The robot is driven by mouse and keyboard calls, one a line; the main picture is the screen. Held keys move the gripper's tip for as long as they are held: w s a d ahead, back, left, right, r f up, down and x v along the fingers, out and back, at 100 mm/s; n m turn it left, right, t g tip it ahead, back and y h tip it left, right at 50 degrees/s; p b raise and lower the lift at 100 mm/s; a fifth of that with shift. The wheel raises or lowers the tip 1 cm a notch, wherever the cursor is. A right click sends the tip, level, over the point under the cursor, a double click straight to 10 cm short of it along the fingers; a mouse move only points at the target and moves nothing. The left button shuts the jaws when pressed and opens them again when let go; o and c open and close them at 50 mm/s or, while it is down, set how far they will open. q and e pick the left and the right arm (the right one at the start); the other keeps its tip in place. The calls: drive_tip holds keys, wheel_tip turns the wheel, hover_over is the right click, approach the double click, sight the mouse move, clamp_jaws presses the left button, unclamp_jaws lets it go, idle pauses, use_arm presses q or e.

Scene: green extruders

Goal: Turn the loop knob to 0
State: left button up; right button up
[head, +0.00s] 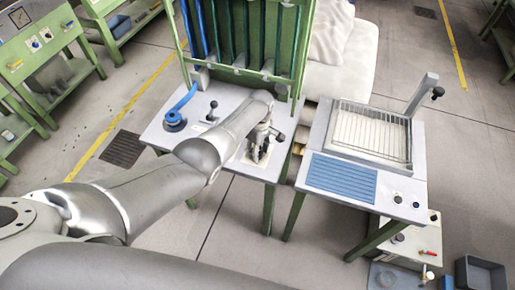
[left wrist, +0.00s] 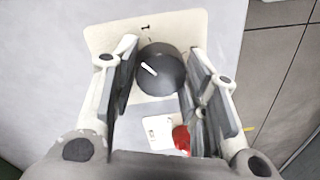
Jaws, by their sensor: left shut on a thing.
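The loop knob (left wrist: 165,75) is dark grey and round with a white pointer line, on a pale label plate (left wrist: 105,38) in the left wrist view. A small mark like a 1 shows on the plate above the knob. The pointer line slants towards the upper left. My left gripper (left wrist: 162,62) has its pads on both sides of the knob and is shut on it. In the head view my left gripper (head: 259,148) is over the front right of the grey bench top, and hides the knob. My right gripper is not in view.
A red switch (left wrist: 181,138) on a small white plate sits just below the knob. A blue bent handle (head: 181,106) and a black-knobbed lever (head: 212,107) stand on the green-framed machine's grey top (head: 152,135). A second table (head: 420,165) stands to the right.

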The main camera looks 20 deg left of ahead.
use_arm(q)
drive_tip(key=n, duration=0.5)
drive_tip(key=shift+w+r+n+p, duration=0.1)
drive_tip(key=shift+n+p, duration=0.2)
drive_tip(key=n, duration=0.5)
drive_tip(key=shift+a+h, duration=0.15)
drive_tip(key=shift+h, duration=0.15)
drive_tip(key=o, duration=1)
drive_tip(key=shift+o, duration=0.2)
drive_tip(key=shift+r, duration=0.1)
wheel_tip(320, 180, up, 12)
drive_tip(key=shift+w+a, duration=0.25)
drive_tip(key=shift+w, duration=0.05)
